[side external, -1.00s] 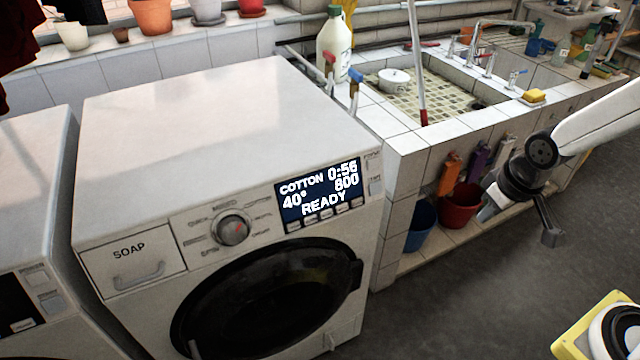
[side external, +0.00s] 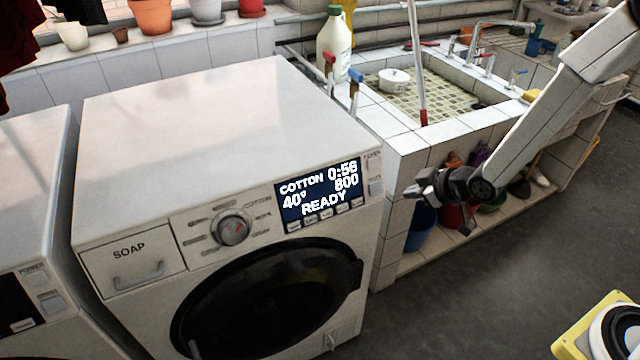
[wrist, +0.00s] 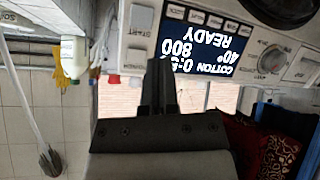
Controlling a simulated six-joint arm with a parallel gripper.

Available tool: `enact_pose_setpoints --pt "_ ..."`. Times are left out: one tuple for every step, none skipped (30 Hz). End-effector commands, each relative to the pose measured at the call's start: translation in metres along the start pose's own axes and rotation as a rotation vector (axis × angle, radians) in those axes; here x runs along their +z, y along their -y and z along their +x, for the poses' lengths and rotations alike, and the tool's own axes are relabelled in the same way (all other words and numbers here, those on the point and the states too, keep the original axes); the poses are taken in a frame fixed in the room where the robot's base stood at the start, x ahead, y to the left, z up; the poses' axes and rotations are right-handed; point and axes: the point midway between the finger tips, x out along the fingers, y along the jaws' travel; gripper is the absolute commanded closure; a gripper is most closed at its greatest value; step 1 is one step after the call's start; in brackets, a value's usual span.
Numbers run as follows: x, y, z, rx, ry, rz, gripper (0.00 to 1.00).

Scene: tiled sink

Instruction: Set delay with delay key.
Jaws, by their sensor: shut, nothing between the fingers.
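The washing machine (side external: 190,150) has a dark display (side external: 318,192) reading COTTON 0:56, 40°, 800, READY. A row of small keys (side external: 325,215) runs along the display's lower edge; their labels are too small to read, so I cannot tell which is the delay key. In the wrist view the panel is upside down, with the display (wrist: 205,48), the key row (wrist: 205,18) and a START button (wrist: 140,18). My gripper (side external: 412,190) is shut and empty, to the right of the panel and apart from it. Its dark fingers (wrist: 158,80) partly cover the display in the wrist view.
A program dial (side external: 233,229) and a soap drawer (side external: 130,265) are left of the display. The round door (side external: 265,300) is below. A tiled sink (side external: 440,95) stands to the right, with buckets (side external: 420,225) under it.

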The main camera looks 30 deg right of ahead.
Motion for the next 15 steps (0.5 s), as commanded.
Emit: enact_pose_setpoints --pt "0.0 0.004 0.008 -0.012 -0.03 -0.018 1.0" --pt "-0.001 0.005 0.012 -0.017 -0.052 -0.03 1.0" --pt "-0.003 0.007 0.017 -0.024 -0.081 -0.044 1.0" --pt "-0.003 0.01 0.02 -0.031 -0.102 -0.055 1.0" --pt "-0.004 0.012 0.024 -0.036 -0.124 -0.065 1.0" --pt "-0.005 0.014 0.028 -0.044 -0.153 -0.077 1.0" --pt "-0.006 0.017 0.031 -0.051 -0.174 -0.086 1.0" --pt "-0.006 0.019 0.034 -0.057 -0.197 -0.095 1.0" --pt "-0.007 0.022 0.038 -0.066 -0.225 -0.107 1.0" --pt "-0.007 0.025 0.041 -0.073 -0.248 -0.115 1.0" --pt "-0.008 0.027 0.043 -0.08 -0.27 -0.122 1.0" --pt "-0.008 0.031 0.047 -0.089 -0.299 -0.131 1.0" --pt "-0.008 0.034 0.049 -0.096 -0.322 -0.138 1.0" --pt "-0.008 0.036 0.051 -0.103 -0.344 -0.144 1.0" --pt "-0.007 0.04 0.054 -0.112 -0.374 -0.152 1.0"
